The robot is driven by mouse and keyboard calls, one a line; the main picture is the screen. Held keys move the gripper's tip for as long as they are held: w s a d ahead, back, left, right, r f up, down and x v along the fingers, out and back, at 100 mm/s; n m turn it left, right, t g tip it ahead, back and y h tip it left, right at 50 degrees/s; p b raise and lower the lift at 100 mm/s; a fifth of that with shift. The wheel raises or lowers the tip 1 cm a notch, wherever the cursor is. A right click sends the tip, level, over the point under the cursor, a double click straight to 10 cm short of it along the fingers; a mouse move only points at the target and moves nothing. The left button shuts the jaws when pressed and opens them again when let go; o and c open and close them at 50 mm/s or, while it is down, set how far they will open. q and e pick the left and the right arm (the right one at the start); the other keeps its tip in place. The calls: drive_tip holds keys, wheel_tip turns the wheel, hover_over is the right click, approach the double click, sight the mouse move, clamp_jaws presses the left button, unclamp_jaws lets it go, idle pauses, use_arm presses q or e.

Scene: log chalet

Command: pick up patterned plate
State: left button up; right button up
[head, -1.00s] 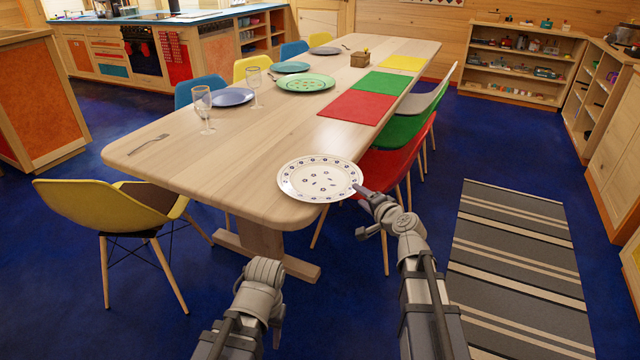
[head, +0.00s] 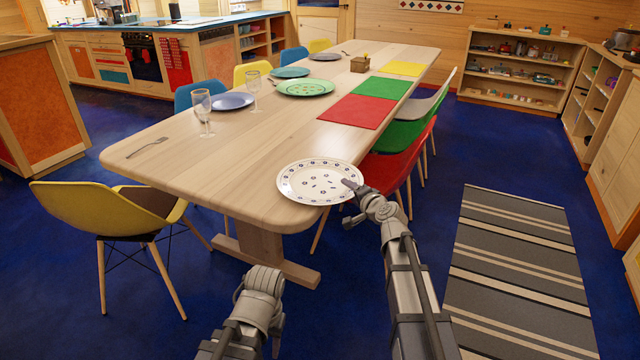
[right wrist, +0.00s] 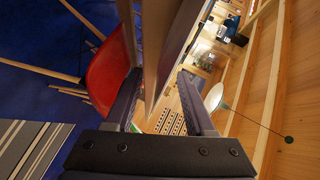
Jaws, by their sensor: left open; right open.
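The patterned plate (head: 318,184) is white with small dark blue motifs and a dotted rim. It lies on the near right corner of the long wooden table (head: 235,165), its edge close to the table edge. My right gripper (head: 350,184) is at the plate's right rim, fingertips overlapping the rim in the head view. In the right wrist view its two fingers (right wrist: 160,105) stand apart, with a thin edge-on surface between them; I cannot tell whether it is plate or table. My left gripper (head: 262,285) is low in front of the table, empty, its fingertips hidden.
A green plate (head: 304,88), a blue plate (head: 232,101), wine glasses (head: 202,108) and a fork (head: 147,147) are farther up the table. A red mat (head: 357,111) lies behind the patterned plate. A red chair (head: 392,168) stands close beside my right arm. A yellow chair (head: 100,212) is at left.

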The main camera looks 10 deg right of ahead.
drive_tip(key=shift+c, duration=0.3)
clamp_jaws()
idle(1.0)
